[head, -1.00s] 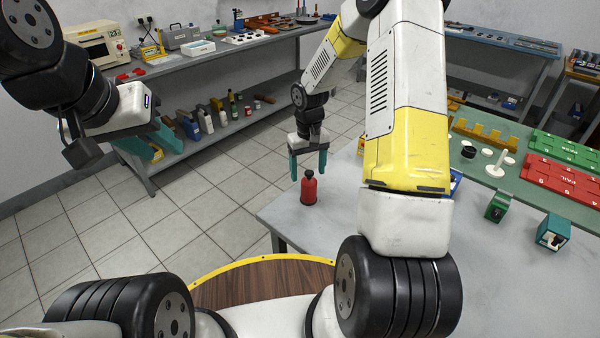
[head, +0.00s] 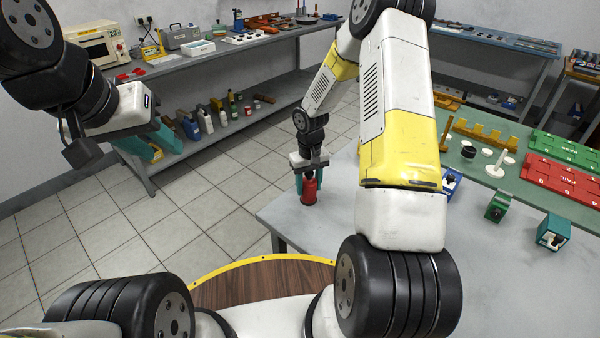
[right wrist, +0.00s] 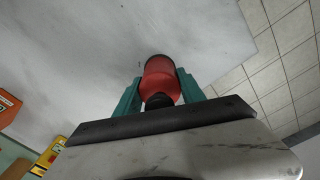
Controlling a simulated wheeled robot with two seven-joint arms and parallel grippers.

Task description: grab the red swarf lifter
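The red swarf lifter (head: 309,190), a small red cylinder with a dark top, stands upright at the near left corner of the grey table. My right gripper (head: 309,193) points down over it, with one teal finger on each side. In the right wrist view, the red body (right wrist: 160,82) sits between the two fingers (right wrist: 159,85), which appear to touch its sides. The lifter appears to be still on the table. My left gripper (head: 150,145) is empty, with its teal fingers apart, at the upper left away from the table.
The grey table (head: 315,235) is bare around the lifter. To the right lie a green mat (head: 480,168), a green tray (head: 567,148), a red tray (head: 562,180) and small green and teal blocks. A workbench (head: 200,58) with tools stands at the back left.

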